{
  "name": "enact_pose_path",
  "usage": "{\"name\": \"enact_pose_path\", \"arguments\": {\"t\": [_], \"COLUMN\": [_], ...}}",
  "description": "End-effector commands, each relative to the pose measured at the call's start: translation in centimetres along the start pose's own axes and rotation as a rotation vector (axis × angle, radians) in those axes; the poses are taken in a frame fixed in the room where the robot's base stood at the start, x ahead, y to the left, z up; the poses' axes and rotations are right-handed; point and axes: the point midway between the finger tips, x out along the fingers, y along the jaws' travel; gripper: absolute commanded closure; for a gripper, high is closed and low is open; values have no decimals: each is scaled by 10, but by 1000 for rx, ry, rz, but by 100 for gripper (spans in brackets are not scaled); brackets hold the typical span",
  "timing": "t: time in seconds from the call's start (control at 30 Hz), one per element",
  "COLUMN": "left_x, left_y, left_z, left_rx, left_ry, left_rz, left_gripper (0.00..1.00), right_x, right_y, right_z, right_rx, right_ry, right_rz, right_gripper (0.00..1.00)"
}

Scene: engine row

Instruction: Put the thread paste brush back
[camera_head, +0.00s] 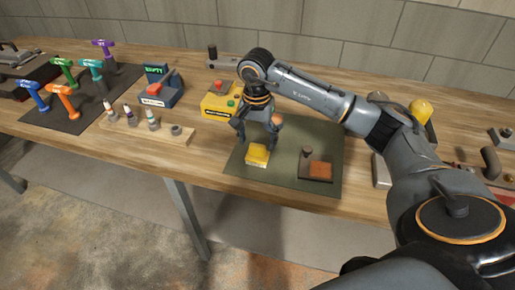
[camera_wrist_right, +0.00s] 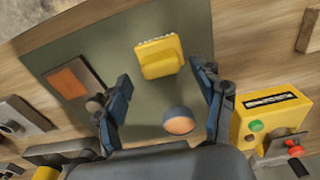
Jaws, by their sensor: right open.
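I cannot tell for sure which thing is the thread paste brush. A round, orange-topped thing (camera_wrist_right: 179,121) shows between my right gripper's spread fingers in the wrist view, nearer the right finger. In the head view an orange-brown round shape (camera_head: 277,120) shows by the fingers. My right gripper (camera_head: 257,135) is open above the green-grey mat (camera_head: 332,150). A yellow block (camera_head: 257,154) with a bumpy edge lies on the mat; it also shows beyond the fingertips in the wrist view (camera_wrist_right: 158,57). The gripper does not hold it. My left gripper is out of view.
A wooden rack (camera_head: 178,137) with several small bottles stands left of the mat. An orange pad (camera_head: 320,169) on a dark plate with a knob lies at the mat's right. A yellow box (camera_head: 215,108) stands behind the gripper. Coloured tools (camera_head: 62,102) stand far left.

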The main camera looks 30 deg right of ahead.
Motion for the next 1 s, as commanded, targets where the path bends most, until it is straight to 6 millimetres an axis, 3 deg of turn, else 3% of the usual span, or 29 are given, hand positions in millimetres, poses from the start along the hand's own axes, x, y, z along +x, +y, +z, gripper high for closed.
{"name": "enact_pose_path", "arguments": {"t": [0.2, 0.4, 1.0], "left_x": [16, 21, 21], "left_y": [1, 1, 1], "left_z": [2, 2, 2], "left_rx": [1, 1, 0], "left_ry": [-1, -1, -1], "left_rz": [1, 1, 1], "left_gripper": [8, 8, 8], "right_x": [-47, -74, -82], "right_y": [-1, 0, 0], "right_z": [-1, 0, 0], "right_rx": [0, 1, 0], "right_ry": [5, 2, 0], "right_rz": [-4, -2, 1], "right_gripper": [31, 31, 31]}}
